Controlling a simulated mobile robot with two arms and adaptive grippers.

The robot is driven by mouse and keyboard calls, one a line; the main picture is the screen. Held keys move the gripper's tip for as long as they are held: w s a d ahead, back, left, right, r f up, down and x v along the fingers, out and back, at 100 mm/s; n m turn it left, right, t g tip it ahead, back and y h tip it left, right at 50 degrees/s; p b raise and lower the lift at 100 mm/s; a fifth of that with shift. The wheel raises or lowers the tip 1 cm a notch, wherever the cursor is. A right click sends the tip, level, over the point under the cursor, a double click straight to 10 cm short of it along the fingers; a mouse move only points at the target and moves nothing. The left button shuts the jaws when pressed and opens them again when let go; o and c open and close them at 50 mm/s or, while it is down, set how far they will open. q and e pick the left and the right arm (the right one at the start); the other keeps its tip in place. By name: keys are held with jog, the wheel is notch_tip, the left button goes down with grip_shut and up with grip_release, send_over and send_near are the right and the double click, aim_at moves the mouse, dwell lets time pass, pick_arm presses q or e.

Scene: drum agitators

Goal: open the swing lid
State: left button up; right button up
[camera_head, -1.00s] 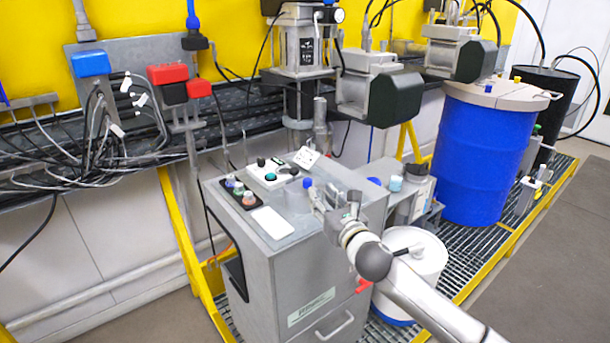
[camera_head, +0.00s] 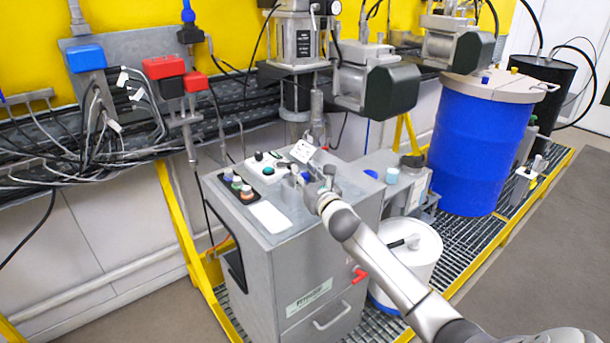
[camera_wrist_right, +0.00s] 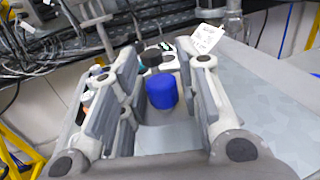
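The grey metal cabinet (camera_head: 285,268) has a sloped top with a blue knob on it. In the right wrist view the blue knob (camera_wrist_right: 161,91) sits between the two fingers of my right gripper (camera_wrist_right: 163,72), with gaps visible on both sides. In the head view my right gripper (camera_head: 315,182) is over the right part of the cabinet top and mostly hides the knob. My right gripper is open. Which panel is the swing lid cannot be told for sure; the surface around the knob lies flat. My left gripper is not in view.
Control buttons (camera_head: 237,184) and a white tag (camera_head: 303,151) are on the cabinet top. A white drum (camera_head: 412,262) stands right of the cabinet, a blue drum (camera_head: 478,150) behind it. Motors (camera_head: 375,85) hang above. Grey floor (camera_head: 545,260) at the right is clear.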

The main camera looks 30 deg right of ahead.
aim_at(307, 173)
grip_shut()
jog(key=shift+f+h, duration=0.1)
jog(key=shift+h, duration=0.2)
jog(key=shift+w+d+m+g+h+b, duration=0.1)
jog(key=shift+w+m+g+h+b, duration=0.1)
jog(key=shift+m+h+b, duration=0.35)
jog(key=shift+w+d+m+g+h+b, duration=0.1)
jog(key=shift+m+g+h+b, duration=0.15)
jog(key=shift+m+h, duration=0.3)
jog(key=shift+w+d+m+g+h+b, duration=0.15)
jog(key=shift+m+g+h+b, duration=0.15)
jog(key=shift+h, duration=0.3)
jog(key=shift+w+d+m+g+h+b, duration=0.1)
jog(key=shift+m+g+h+b, duration=0.15)
jog(key=shift+m+h, duration=0.25)
jog(key=m+g+h, duration=0.2)
jog(key=h, duration=0.1)
jog(key=d+m+g+h+b, duration=0.1)
jog(key=shift+w+d+h, duration=0.1)
jog(key=shift+w+h, duration=0.25)
jog(key=shift+h, duration=0.05)
jog(key=shift+d+m+g+h+b, duration=0.3)
jog(key=shift+m+g+h, duration=0.2)
jog(key=shift+m+g, duration=0.2)
jog(key=shift+d+m+g+h+b, duration=0.15)
jog(key=shift+m+g+h+b, duration=0.15)
jog(key=shift+m+g+h, duration=0.4)
jog(key=shift+d+m+g+h+b, duration=0.3)
jog(key=shift+m+g, duration=0.2)
jog(key=shift+g, duration=0.4)
